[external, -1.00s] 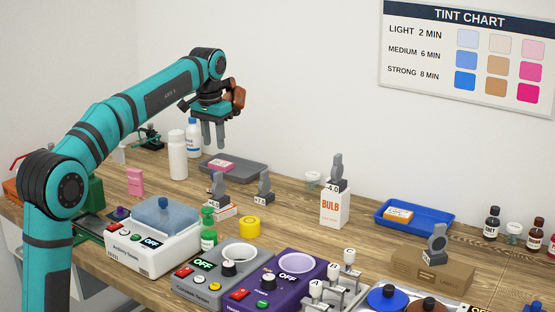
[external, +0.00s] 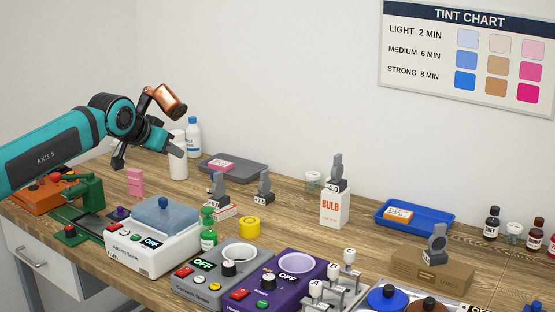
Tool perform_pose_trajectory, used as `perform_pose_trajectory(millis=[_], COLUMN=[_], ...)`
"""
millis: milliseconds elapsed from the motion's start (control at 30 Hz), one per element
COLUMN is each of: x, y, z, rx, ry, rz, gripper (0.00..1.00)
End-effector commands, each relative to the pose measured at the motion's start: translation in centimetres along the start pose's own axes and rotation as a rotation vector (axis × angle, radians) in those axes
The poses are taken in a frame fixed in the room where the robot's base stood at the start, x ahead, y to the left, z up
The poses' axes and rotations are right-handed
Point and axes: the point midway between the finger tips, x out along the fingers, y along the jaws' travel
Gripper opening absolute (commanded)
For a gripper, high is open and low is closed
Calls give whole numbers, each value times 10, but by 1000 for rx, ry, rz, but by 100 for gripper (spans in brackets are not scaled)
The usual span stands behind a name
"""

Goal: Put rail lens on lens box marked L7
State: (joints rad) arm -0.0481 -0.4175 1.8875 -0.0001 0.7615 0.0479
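Another (external: 337,170), marked -4.0, is on the white BULB box (external: 334,208). A fourth (external: 437,244) is on a brown cardboard box (external: 405,268). I cannot tell which is the rail lens, and no L7 mark is legible. My gripper (external: 176,146) is at the back left, in front of a white bottle and apart from these lenses. Its finger gap cannot be made out.
The white bottle (external: 178,168) and a blue-labelled bottle (external: 193,138) stand behind my gripper. A grey tray (external: 250,173) and blue tray (external: 380,223) lie at the back. Devices (external: 150,240) crowd the front.

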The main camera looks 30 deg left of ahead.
Motion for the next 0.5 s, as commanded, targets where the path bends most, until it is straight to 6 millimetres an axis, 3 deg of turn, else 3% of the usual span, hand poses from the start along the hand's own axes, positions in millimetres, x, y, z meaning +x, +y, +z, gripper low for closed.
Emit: perform_pose_trajectory(millis=[100,500], x=[-25,-89], y=[5,18], z=[23,107], rx=[-2,-18], ry=[97,424], rz=[2,17], gripper=[34,34])
